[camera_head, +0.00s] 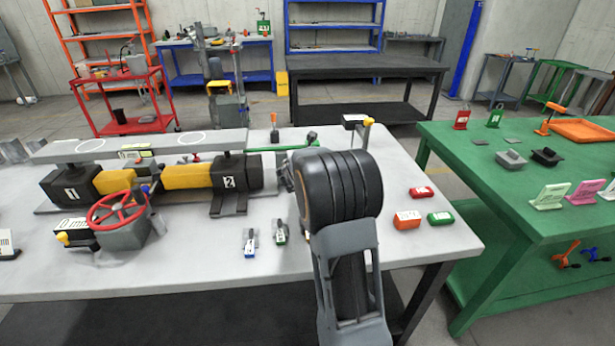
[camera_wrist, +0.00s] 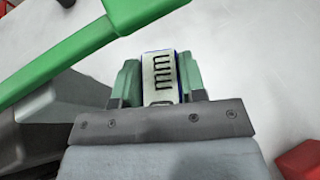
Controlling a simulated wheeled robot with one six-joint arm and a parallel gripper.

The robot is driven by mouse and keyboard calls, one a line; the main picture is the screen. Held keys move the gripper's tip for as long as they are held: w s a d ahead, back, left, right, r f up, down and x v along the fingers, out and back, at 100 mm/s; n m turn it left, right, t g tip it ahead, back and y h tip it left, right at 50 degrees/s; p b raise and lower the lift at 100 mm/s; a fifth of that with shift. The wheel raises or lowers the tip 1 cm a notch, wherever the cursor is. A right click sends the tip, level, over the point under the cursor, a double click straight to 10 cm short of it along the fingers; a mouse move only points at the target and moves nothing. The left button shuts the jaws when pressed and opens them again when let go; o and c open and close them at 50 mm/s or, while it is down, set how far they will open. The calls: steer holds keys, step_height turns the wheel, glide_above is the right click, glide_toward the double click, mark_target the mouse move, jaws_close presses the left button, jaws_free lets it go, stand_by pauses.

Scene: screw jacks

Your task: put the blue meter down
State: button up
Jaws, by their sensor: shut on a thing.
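The blue meter (camera_wrist: 161,75) shows in the wrist view as a pale face with black "mm" lettering and thin blue edges. My gripper (camera_wrist: 160,85) is shut on it, with one green finger on each side. Pale table surface shows beyond the meter; I cannot tell whether it touches the table. In the head view my dark arm (camera_head: 342,190) hides the meter and most of the gripper, over the right part of the grey table (camera_head: 300,262).
A green bar (camera_wrist: 60,65) passes close by at the upper left in the wrist view. The jack assembly (camera_head: 190,177) and a red handwheel (camera_head: 117,210) stand on the left.

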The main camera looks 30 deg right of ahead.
steer(key=shift+w+d+f, duration=0.25)
steer(key=shift+w+f, duration=0.25)
steer(key=shift+f, duration=0.15)
steer(key=shift+w+f+b, duration=0.2)
steer(key=shift+f+b, duration=0.3)
steer(key=shift+f, duration=1.2)
steer(key=shift+f, duration=0.2)
steer(key=o, duration=1)
steer(key=shift+r, duration=0.1)
